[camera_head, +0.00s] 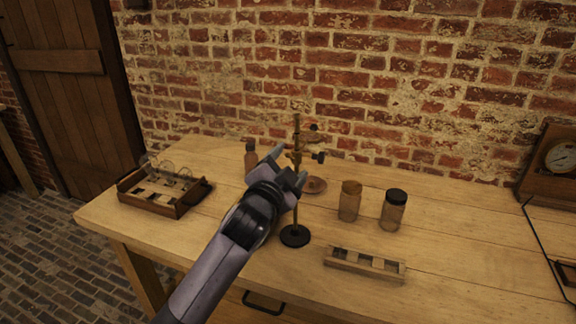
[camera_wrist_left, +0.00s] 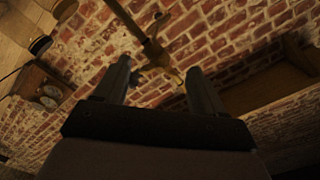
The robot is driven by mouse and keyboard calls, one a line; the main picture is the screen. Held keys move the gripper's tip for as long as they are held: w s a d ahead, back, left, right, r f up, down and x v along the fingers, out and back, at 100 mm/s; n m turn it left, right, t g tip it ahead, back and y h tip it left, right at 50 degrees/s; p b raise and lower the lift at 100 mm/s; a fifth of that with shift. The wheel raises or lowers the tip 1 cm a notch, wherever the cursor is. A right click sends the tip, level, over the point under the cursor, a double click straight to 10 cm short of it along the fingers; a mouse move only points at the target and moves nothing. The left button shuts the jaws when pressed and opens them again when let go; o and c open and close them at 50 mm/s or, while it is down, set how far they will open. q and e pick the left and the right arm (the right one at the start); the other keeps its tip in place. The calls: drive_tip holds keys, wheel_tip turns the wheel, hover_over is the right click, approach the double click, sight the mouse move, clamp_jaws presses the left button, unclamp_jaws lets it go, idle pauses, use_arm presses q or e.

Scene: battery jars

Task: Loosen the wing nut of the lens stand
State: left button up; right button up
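The lens stand (camera_head: 297,128) is a thin upright brass rod on a round black base (camera_head: 295,236) near the middle of the table. A dark knob (camera_head: 318,157) sticks out to the right of the rod. My left gripper (camera_head: 289,166) is open at mid-height of the rod, its fingers partly covering the clamp area. In the left wrist view the open fingers (camera_wrist_left: 160,82) point toward the rod (camera_wrist_left: 153,48). A small brass piece, seemingly the wing nut (camera_wrist_left: 170,72), shows between the fingertips; contact cannot be told. My right gripper is not in view.
A wooden tray with glass items (camera_head: 160,192) stands at the left. A small bottle (camera_head: 250,156) is behind my gripper. Two jars (camera_head: 349,202) (camera_head: 394,210) and a slotted wooden rack (camera_head: 364,263) are right of the stand. A gauge box (camera_head: 550,165) stands far right.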

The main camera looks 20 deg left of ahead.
use_arm(q)
drive_tip(key=s, duration=0.7)
drive_tip(key=shift+a+b, duration=0.15)
drive_tip(key=shift+b, duration=0.25)
drive_tip(key=shift+s, duration=0.1)
drive_tip(key=s+f+n+g, duration=0.1)
drive_tip(key=s+f+g, duration=0.15)
drive_tip(key=f, duration=0.45)
drive_tip(key=s+f+n+g+h, duration=0.1)
drive_tip(key=s+f, duration=0.3)
drive_tip(key=f, duration=0.3)
drive_tip(key=s+f+n+g, duration=0.1)
drive_tip(key=s+f+n, duration=0.1)
drive_tip(key=s+f, duration=0.35)
drive_tip(key=s+a+f+n+g, duration=0.1)
drive_tip(key=s+f+n+g, duration=0.2)
drive_tip(key=s+f, duration=0.9)
drive_tip(key=shift+s+a+f+n+h, duration=0.3)
drive_tip(key=shift+a+f, duration=0.1)
drive_tip(key=shift+f, duration=0.2)
